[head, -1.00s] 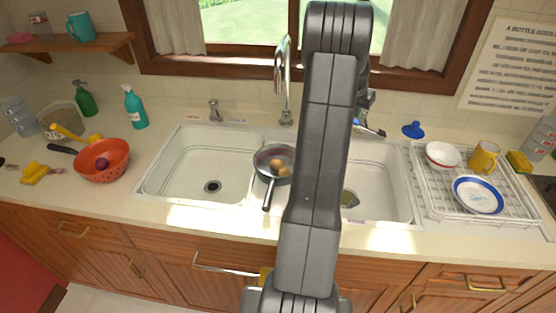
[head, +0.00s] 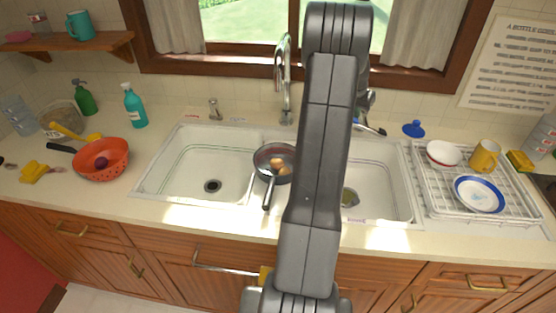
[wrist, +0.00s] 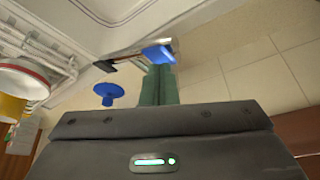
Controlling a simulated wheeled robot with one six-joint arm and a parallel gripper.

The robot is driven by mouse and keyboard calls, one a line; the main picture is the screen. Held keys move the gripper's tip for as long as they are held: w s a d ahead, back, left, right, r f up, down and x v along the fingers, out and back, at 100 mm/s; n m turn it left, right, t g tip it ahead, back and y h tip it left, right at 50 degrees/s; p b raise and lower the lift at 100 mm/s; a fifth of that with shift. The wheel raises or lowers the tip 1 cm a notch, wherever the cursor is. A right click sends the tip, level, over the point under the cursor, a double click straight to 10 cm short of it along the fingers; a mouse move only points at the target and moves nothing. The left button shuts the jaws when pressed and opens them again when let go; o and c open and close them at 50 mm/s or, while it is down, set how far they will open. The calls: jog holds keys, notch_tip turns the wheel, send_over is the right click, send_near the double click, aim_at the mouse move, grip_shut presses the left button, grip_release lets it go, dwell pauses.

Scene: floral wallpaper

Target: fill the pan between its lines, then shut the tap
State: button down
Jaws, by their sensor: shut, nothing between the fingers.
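The pan (head: 267,179), dark-handled with brown round items inside, sits at the divider between the two sink basins, below the tall chrome tap (head: 284,90). Its lines and water level are too small to read, and I cannot make out a water stream. My gripper (wrist: 159,70) is shut and empty in the wrist view, its green fingers close to a blue lever (wrist: 157,54); I cannot tell whether they touch. In the head view my arm hides most of the gripper and part of the right basin.
A blue stopper (head: 413,129) lies on the counter behind the dish rack (head: 431,190), which holds a bowl, a plate and a yellow mug (head: 485,156). A red colander (head: 115,160) and soap bottles stand at the left. The left basin (head: 185,165) is clear.

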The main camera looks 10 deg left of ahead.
jog(key=shift+f+b, duration=0.65)
jog(key=shift+f, duration=0.35)
notch_tip(320, 180, up, 3)
jog(key=shift+r+p, duration=0.15)
jog(key=shift+p, duration=0.8)
jog(key=shift+d+r, duration=0.1)
jog(key=shift+d, duration=0.05)
jog(key=d+p, duration=0.2)
jog(key=d, duration=0.9)
jog(key=shift+d, duration=0.1)
jog(key=shift+f, duration=0.3)
jog(key=shift+f+b, duration=1.5)
jog(key=shift+f, duration=0.45)
dwell(2.3)
